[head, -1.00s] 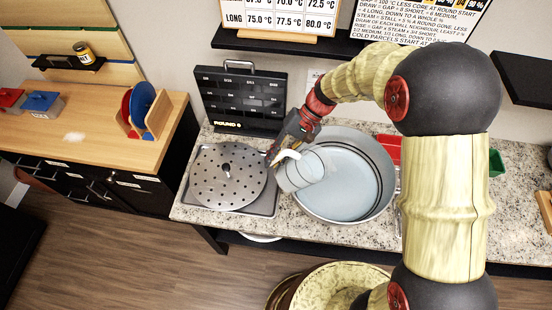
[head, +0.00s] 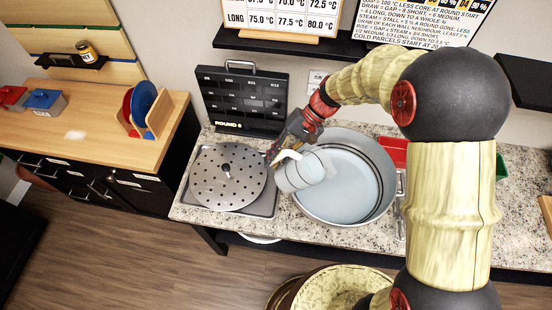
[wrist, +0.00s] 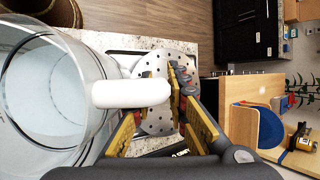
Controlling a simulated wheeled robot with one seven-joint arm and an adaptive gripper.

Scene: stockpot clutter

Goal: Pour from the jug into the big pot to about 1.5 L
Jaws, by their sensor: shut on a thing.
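My gripper (head: 277,155) is shut on the white handle of the clear jug (head: 292,174). In the wrist view the jug (wrist: 98,68) is at the left, with its white handle (wrist: 130,94) reaching between my gripper's fingers (wrist: 157,105). The jug is tilted to the right over the left rim of the big pot (head: 362,147). The big pot is a wide grey metal vessel holding pale bluish liquid (head: 348,190). I cannot make out a stream or read any level mark.
A perforated round metal lid (head: 228,178) lies on a tray left of the pot, on the granite counter (head: 190,212). A black board (head: 240,98) stands behind. A red object (head: 393,150) is right of the pot. A wooden counter (head: 90,135) is at the left.

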